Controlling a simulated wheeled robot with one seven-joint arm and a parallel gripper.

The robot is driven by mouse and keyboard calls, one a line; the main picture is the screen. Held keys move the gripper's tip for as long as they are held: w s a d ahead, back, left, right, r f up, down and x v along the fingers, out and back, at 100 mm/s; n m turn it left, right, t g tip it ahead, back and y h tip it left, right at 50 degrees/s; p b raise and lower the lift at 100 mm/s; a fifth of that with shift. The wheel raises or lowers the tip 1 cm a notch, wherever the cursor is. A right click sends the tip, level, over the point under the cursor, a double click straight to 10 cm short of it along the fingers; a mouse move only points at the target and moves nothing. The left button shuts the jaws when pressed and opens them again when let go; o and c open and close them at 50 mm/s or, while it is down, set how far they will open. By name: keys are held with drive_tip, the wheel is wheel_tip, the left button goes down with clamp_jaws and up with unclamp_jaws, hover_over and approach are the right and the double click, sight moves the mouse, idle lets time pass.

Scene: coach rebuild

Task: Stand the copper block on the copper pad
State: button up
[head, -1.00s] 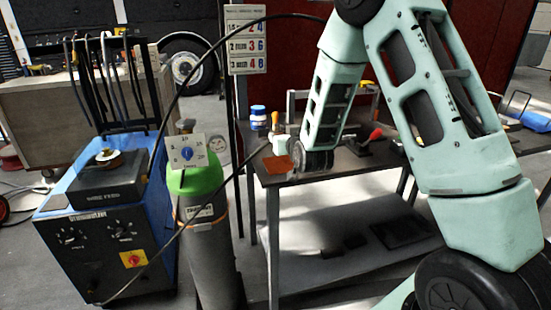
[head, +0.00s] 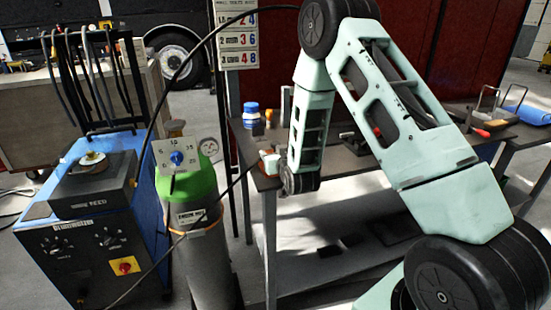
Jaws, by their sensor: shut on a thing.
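A small orange-copper piece (head: 271,165) shows at the left front corner of the dark workbench, just left of my forearm's lower end. It may be the copper pad; a pale thing overlaps its upper edge. I cannot make out the copper block. My forearm hangs down over the bench's front edge, and its black end joint is beside the orange piece.
The workbench (head: 340,177) carries a blue-and-white tub (head: 251,115) at the back left and a red-handled tool (head: 480,133) at the right. A green-topped gas cylinder (head: 200,240) and a blue welding machine (head: 75,240) stand left of the bench. A dark cable (head: 170,85) arches above them.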

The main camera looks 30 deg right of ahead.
drive_tip(key=shift+f, duration=0.75)
drive_tip(key=shift+f, duration=0.1)
drive_tip(key=o, duration=1.4)
drive_tip(key=shift+f, duration=0.1)
drive_tip(key=shift+r, duration=0.2)
drive_tip(key=shift+s+a, duration=0.1)
drive_tip(key=shift+s, duration=0.25)
drive_tip(key=shift+p+v, duration=0.7)
drive_tip(key=shift+v, duration=4.95)
